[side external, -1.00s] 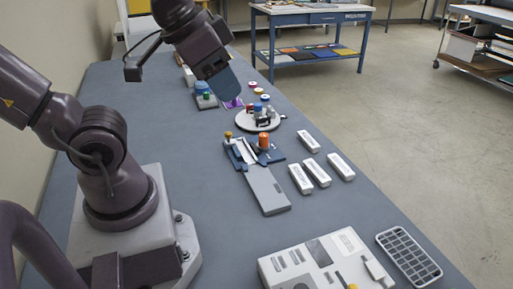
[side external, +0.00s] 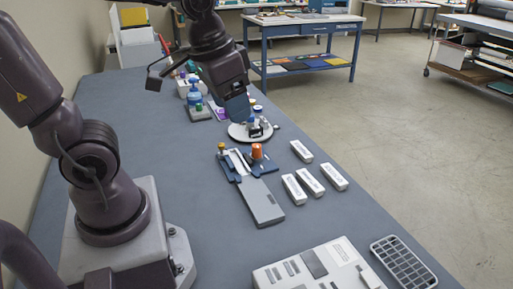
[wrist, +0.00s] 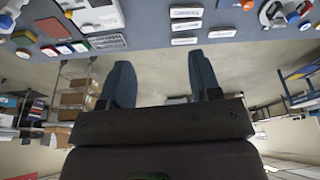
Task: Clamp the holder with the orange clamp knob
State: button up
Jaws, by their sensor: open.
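The orange clamp knob (side external: 257,151) stands upright on the blue clamp holder (side external: 262,165), which sits on the bench in the side view. A small brass knob (side external: 221,147) is at the holder's left end. A long grey plate (side external: 261,203) extends from the holder towards the camera. At the top edge of the wrist view an orange shape (wrist: 247,4) appears to be the same knob, partly cut off. My gripper (side external: 237,112) is beyond the holder, over the near-left part of the round white turntable. In the wrist view my gripper (wrist: 160,62) has its fingers apart with nothing between them.
The white turntable (side external: 238,132) carries small coloured-top items. White labelled boxes (side external: 310,180) lie right of the holder. A white machine (side external: 318,268) and a grey grid tray (side external: 403,262) are at the front. A blue bottle (side external: 194,97) stands farther back.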

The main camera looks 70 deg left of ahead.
jog(key=w+a+f+m+g, duration=0.1)
jog(key=w+a+f+g, duration=0.3)
jog(key=w+a+f, duration=0.5)
jog(key=m+g+y, duration=0.2)
jog(key=m+y, duration=0.1)
jog(key=m, duration=0.6)
send_near(257, 145)
jog(key=x, duration=1)
jog(key=shift+f, duration=0.25)
jog(key=shift+c, duration=0.2)
jog(key=c, duration=0.9)
jog(key=shift+o, duration=0.2)
jog(key=shift+g, duration=0.3)
